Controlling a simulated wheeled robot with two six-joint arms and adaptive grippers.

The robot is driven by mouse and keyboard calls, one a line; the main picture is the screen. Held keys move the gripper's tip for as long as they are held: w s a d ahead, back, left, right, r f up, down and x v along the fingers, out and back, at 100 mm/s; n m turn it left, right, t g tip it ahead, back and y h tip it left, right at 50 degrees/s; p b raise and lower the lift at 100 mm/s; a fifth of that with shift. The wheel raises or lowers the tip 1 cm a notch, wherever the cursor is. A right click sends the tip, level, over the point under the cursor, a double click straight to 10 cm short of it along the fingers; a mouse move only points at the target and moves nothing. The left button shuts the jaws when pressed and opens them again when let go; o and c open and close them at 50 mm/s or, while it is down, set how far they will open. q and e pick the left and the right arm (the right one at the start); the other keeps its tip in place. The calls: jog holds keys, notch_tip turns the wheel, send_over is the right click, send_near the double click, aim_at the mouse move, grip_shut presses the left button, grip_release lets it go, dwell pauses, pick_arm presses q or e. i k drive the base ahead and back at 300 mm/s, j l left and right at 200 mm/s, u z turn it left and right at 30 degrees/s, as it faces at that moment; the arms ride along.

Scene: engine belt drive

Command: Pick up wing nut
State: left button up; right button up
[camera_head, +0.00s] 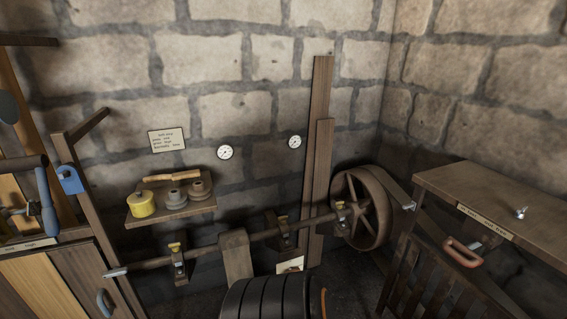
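A small silvery piece that looks like the wing nut (520,212) lies on top of the wooden bench (455,185) at the right. It sits on bare wood near the middle of the visible top, with nothing touching it. It is too small to make out its wings clearly. Neither of my grippers shows in the head view.
A labelled strip and a reddish handle (463,252) are at the bench's front edge. A large spoked wheel (362,208) on a horizontal shaft stands left of the bench. A wall shelf (172,212) holds a yellow pot (142,204). A black ribbed drum (268,298) is at bottom centre.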

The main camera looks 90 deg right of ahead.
aim_at(519, 214)
jog(key=z, duration=0.5)
jog(key=l+z, duration=0.1)
jog(key=z, duration=0.35)
jog(key=i+z, duration=0.1)
jog(key=z, duration=0.85)
jog(key=i+z, duration=0.1)
jog(key=z, duration=0.85)
jog(key=i, duration=0.1)
